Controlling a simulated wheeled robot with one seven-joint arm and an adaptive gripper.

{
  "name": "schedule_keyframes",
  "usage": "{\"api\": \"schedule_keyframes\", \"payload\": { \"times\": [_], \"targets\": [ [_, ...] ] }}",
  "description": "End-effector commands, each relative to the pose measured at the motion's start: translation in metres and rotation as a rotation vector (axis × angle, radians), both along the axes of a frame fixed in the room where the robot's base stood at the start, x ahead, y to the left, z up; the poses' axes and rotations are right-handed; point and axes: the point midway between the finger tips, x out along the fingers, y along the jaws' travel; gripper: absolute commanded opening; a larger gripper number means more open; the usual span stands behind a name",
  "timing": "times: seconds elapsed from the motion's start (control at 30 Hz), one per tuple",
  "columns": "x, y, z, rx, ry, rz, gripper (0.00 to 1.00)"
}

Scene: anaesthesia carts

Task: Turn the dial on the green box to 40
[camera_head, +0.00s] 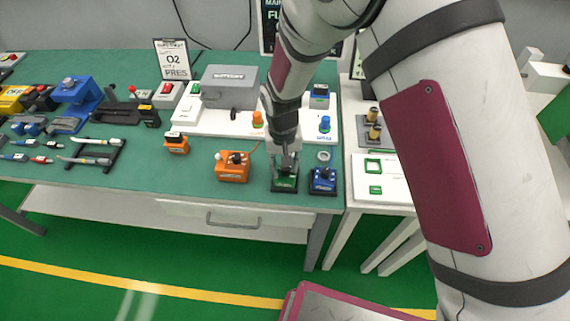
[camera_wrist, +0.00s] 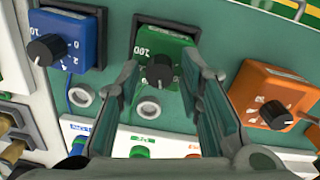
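The green box (camera_wrist: 178,47) with a black dial (camera_wrist: 160,70) is at the top middle of the wrist view, and a "100" mark shows beside the dial. In the head view the green box (camera_head: 284,184) stands near the table's front edge, partly hidden by my gripper. My gripper (camera_wrist: 158,76) is open, with one finger on each side of the dial in the wrist view. I see no clear contact with the dial. The dial's pointer direction is too small to read.
A blue box (camera_head: 323,180) with a dial stands close on the right, and an orange box (camera_head: 232,168) stands on the left. A white panel with coloured knobs (camera_head: 215,123) and a grey case (camera_head: 230,86) are behind. Bare green tabletop (camera_head: 140,178) lies at the front left.

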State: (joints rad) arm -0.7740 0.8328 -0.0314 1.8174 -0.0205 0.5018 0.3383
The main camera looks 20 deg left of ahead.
Motion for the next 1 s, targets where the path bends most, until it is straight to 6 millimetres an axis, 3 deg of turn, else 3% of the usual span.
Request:
{"api": "schedule_keyframes", "payload": {
  "times": [0.43,0.8,1.0],
  "targets": [
    [0.0,0.0,0.009,0.0,-0.001,0.0,0.42],
    [-0.001,0.003,0.08,0.002,-0.002,0.0,0.42],
    [-0.001,0.004,0.108,0.0,-0.001,0.0,0.42]
  ]
}}
